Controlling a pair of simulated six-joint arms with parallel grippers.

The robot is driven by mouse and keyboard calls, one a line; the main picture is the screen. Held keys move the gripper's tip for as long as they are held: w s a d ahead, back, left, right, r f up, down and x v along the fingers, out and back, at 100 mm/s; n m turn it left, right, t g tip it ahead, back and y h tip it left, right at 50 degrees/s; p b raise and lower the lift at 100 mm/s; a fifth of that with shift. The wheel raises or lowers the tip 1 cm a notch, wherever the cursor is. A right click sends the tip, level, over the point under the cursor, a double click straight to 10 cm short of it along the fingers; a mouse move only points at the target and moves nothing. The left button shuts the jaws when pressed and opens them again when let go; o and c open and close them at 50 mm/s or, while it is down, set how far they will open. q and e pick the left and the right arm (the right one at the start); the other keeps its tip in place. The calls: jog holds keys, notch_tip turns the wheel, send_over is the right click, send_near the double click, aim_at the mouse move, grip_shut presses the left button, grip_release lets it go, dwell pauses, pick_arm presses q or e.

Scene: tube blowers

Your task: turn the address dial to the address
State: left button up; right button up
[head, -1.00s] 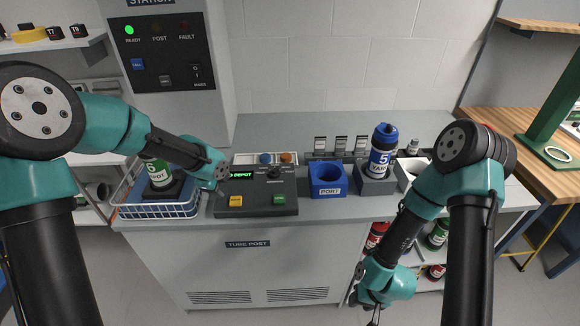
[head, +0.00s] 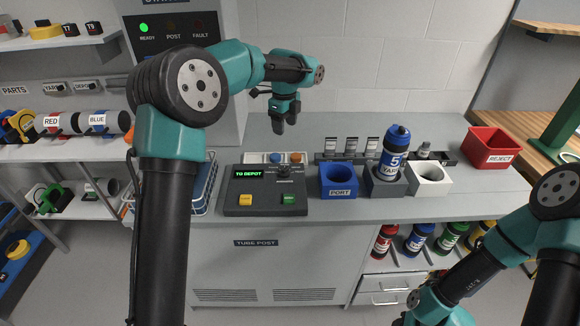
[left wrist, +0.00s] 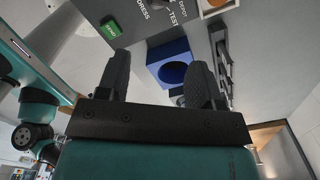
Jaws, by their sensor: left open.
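The dark control console (head: 266,203) sits on the counter. Its green display (head: 248,174) reads TO DEPOT. The small black address dial (head: 284,171) is at its upper right; its pointer is too small to read. The console also shows in the left wrist view with its green button (left wrist: 110,28) and white lettering, cut by the top edge. My left gripper (head: 285,122) hangs open and empty above the back of the counter, apart from the dial. Its spread fingers (left wrist: 160,78) show in the left wrist view. My right gripper is below the picture's edge.
A wire basket (head: 203,188) is on the left. A READY light (head: 143,28) glows green.

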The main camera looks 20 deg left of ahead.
aim_at(286, 169)
pick_arm(q)
jog(key=shift+f, duration=0.15)
notch_tip(286, 169, down, 17)
jog(key=shift+f, duration=0.1)
dwell(0.6)
jog(key=shift+c, duration=0.4)
jog(key=c, duration=0.8)
jog(key=shift+c, duration=0.2)
